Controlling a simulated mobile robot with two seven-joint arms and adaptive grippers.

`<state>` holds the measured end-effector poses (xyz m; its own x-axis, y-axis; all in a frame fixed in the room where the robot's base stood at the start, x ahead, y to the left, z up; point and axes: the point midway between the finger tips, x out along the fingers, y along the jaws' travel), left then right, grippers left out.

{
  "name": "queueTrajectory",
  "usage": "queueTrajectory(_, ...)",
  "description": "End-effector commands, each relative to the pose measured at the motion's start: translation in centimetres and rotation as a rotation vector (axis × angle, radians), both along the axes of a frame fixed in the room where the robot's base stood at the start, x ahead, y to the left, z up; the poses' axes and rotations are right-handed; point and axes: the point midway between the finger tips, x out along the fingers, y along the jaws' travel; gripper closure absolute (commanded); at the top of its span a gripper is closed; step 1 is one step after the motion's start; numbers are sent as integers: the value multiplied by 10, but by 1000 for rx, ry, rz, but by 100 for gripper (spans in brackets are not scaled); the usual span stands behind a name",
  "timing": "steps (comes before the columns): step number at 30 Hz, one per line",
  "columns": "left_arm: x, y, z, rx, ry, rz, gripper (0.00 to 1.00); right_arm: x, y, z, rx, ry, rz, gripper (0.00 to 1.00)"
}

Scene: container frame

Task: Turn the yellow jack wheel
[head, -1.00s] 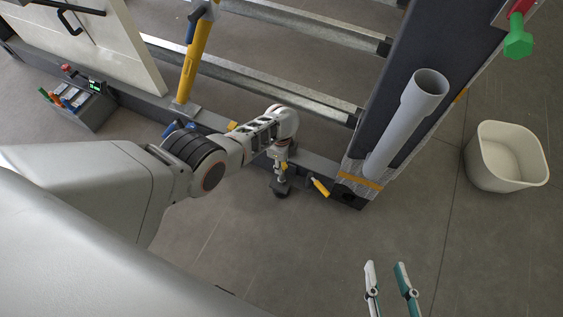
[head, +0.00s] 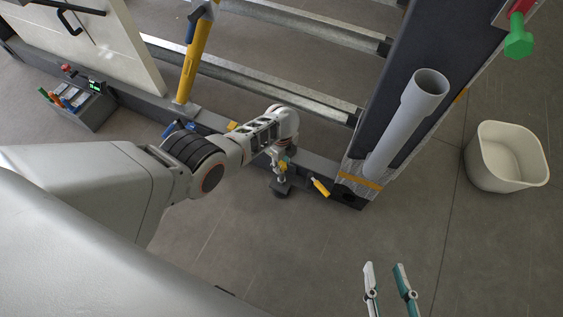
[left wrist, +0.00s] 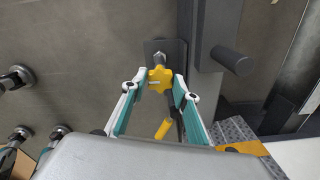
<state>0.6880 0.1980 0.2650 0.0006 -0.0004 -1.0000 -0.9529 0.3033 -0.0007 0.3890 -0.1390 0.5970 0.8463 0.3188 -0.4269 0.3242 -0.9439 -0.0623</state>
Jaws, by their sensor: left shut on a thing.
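The yellow jack wheel (left wrist: 158,79) is a small lobed knob on a jack with a dark foot plate. In the head view a bit of the wheel (head: 284,164) shows below the end of my left arm. My left gripper (left wrist: 160,76) has its two teal and white fingers on opposite sides of the wheel and is shut on it. In the head view the wrist hides most of this gripper. My right gripper (head: 384,267) is at the bottom, its fingers apart and empty, over bare floor.
A yellow handle (head: 320,187) sticks out beside the jack; it also shows in the left wrist view (left wrist: 164,129). A grey tube (head: 406,124) stands along the dark frame post. A white bin (head: 506,157) is at the right. The floor in front is clear.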

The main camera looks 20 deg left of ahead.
Motion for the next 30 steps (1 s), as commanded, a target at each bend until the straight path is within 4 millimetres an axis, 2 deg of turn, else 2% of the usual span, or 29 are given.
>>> queueTrajectory(3,-2,4,-3,6,2,1,92,0,0,-1,0,2,0,68)
queueTrajectory(4,-2,4,-3,6,2,2,63,0,0,-1,0,2,0,68)
queueTrajectory(5,-2,4,-3,5,3,2,55,0,0,-1,0,2,0,68)
queueTrajectory(6,-2,4,-3,5,3,2,54,0,0,-1,-1,2,0,68)
queueTrajectory(20,0,0,2,0,0,1,54,1,-1,-1,-2,0,-1,68)
queueTrajectory(30,1,0,24,-1,-2,2,54,1,0,0,-1,-1,-1,68)
